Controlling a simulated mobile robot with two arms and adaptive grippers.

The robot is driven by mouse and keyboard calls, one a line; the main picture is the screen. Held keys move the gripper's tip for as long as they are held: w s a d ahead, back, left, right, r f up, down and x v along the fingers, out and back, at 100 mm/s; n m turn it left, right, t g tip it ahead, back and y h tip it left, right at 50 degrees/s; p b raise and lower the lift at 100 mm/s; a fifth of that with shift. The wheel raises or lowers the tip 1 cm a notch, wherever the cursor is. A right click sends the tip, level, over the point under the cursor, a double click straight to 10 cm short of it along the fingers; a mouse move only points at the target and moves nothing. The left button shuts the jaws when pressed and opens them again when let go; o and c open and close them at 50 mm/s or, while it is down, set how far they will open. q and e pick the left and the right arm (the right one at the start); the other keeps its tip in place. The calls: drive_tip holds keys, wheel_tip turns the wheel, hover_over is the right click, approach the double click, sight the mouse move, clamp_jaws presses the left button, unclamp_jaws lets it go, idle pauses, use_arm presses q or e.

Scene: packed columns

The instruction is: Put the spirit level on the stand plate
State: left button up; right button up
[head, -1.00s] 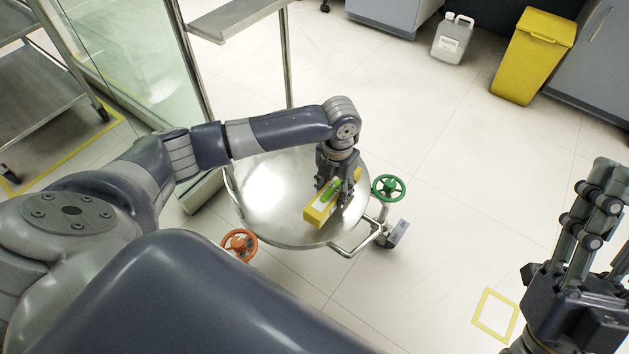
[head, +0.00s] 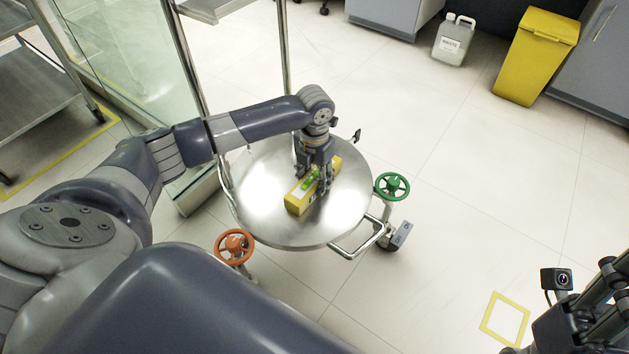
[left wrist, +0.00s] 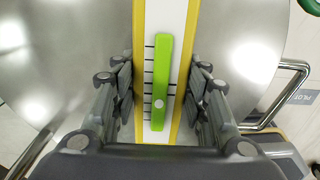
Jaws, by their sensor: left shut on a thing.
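The spirit level (head: 297,203) is a yellow bar with a white face and a green vial. My left gripper (head: 314,182) is shut on it from above, near its middle. In the left wrist view the level (left wrist: 161,25) runs lengthwise between the two fingers (left wrist: 160,100). The stand plate (head: 258,205) is a round, shiny metal disc. The level is over the plate's middle, on it or just above; I cannot tell if they touch. My right gripper (head: 600,310) is at the lower right, partly cut off, far from the plate.
An orange handwheel (head: 235,246) and a green handwheel (head: 392,186) sit at the stand's sides. A glass panel and metal shelf stand at the left. A white canister (head: 453,40) and a yellow bin (head: 535,55) are at the back.

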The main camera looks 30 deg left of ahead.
use_arm(q)
drive_tip(key=shift+r, duration=0.1)
drive_tip(key=o, duration=1.2)
